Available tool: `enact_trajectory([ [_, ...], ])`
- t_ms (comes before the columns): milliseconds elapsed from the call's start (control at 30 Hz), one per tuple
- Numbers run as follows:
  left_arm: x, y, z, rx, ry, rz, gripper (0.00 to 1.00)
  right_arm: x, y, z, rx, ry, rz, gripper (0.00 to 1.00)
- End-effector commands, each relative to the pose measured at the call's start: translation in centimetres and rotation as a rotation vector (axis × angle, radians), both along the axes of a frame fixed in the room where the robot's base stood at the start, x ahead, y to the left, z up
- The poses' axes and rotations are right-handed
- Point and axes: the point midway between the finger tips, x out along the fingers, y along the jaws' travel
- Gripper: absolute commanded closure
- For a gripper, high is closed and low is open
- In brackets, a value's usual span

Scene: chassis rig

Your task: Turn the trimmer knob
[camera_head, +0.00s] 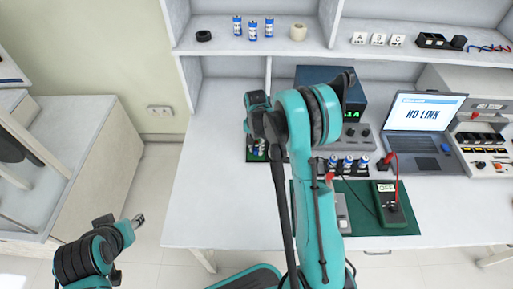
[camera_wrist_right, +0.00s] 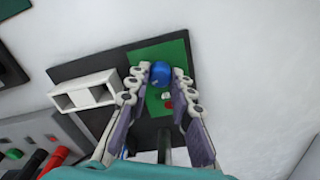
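The trimmer knob (camera_wrist_right: 161,73) is a round blue cap on a green board (camera_wrist_right: 177,50) with a dark base, seen in the right wrist view. My right gripper (camera_wrist_right: 161,76) has one fingertip on each side of the knob, and they look closed against it. In the head view my right gripper (camera_head: 257,130) is over the small board at the middle of the bench; my arm hides most of the knob's surroundings there. My left gripper (camera_head: 138,220) is low at the left, off the bench and empty; its finger gap is too small to read.
A white block (camera_wrist_right: 85,92) with openings sits beside the green board. Right of my right arm are blue cells in a holder (camera_head: 348,163), a green multimeter (camera_head: 390,203) on a mat and a laptop (camera_head: 425,118). A shelf (camera_head: 226,49) runs behind. The bench's left part is clear.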

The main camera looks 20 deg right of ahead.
Motion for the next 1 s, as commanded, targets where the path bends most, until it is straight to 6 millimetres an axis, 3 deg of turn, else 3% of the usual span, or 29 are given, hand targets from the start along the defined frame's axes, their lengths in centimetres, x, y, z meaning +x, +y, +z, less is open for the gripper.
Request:
enact_trajectory([
  [200,0.0,0.0,-0.05,0.0,0.0,0.0,0.57,-0.01,-0.01,-0.02,0.0,0.0,0.014,1.0],
  [500,0.0,0.0,-0.32,0.0,0.0,0.0,0.57,0.03,0.01,-0.02,0.0,0.0,0.207,1.0],
  [733,0.0,0.0,-0.29,0.0,0.0,0.0,0.57,0.04,0.0,0.0,-0.001,-0.001,0.211,1.0],
  [767,0.0,0.0,-0.29,0.0,0.0,0.0,0.57,0.04,0.0,0.0,-0.001,-0.001,0.211,0.76],
  [833,0.0,0.0,-0.29,0.0,0.0,0.0,0.57,0.04,0.0,0.0,-0.001,-0.001,0.21,0.57],
  [1000,0.0,0.0,-0.29,0.0,0.0,0.0,0.57,0.03,0.01,0.0,0.0,0.0,0.21,0.57],
])
